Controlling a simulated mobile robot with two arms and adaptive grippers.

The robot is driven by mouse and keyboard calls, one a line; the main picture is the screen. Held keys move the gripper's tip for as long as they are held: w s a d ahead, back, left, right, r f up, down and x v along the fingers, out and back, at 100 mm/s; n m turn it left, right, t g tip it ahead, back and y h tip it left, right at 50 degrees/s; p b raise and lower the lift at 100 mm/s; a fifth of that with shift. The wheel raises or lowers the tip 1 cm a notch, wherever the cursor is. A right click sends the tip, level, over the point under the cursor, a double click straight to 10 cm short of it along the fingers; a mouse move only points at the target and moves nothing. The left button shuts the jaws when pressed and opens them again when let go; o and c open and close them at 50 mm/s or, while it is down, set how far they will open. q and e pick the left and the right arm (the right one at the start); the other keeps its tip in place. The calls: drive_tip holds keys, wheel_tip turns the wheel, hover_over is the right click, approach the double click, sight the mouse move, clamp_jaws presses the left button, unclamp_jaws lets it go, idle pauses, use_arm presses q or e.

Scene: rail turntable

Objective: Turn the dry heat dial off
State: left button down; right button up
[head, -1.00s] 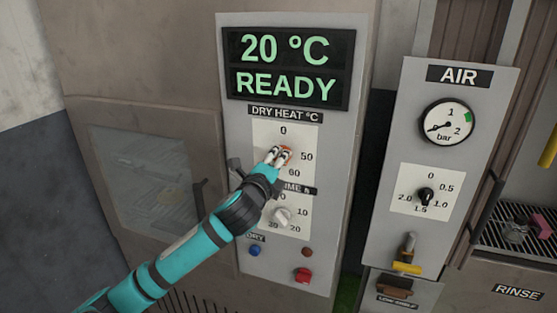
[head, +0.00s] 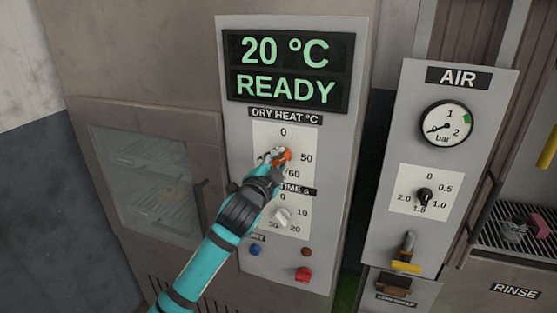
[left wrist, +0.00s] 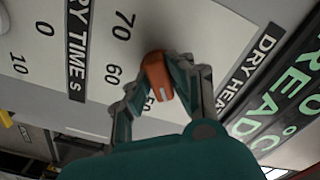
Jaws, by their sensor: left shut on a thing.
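The dry heat dial (head: 286,155) is an orange knob on the white scale plate under the DRY HEAT °C label. My left gripper (head: 276,158) is shut on it, partly covering it and the scale in the head view. In the left wrist view the orange dial (left wrist: 156,75) sits between the two fingertips (left wrist: 157,82). Its pale mark points toward the side of the partly hidden 50; the exact setting is hard to read. The 0 of this scale is visible above the dial in the head view. My right gripper is not in view.
The display (head: 289,68) above reads 20 °C READY. The time dial (head: 282,216) is just below my gripper, with a blue button (head: 255,250) and a red switch (head: 303,274) lower. The AIR panel (head: 403,225) stands to the right.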

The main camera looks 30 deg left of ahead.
use_arm(q)
drive_tip(key=n+p, duration=0.1)
drive_tip(key=n, duration=0.4)
drive_tip(key=shift+n, duration=0.3)
drive_tip(key=n+p, duration=0.2)
drive_tip(key=n, duration=0.2)
drive_tip(key=shift+f, duration=0.1)
drive_tip(key=shift+n, duration=0.4)
drive_tip(key=c, duration=1.2)
unclamp_jaws()
drive_tip(key=shift+s, duration=0.15)
drive_tip(key=v, duration=1.1)
drive_tip(key=shift+s, duration=0.35)
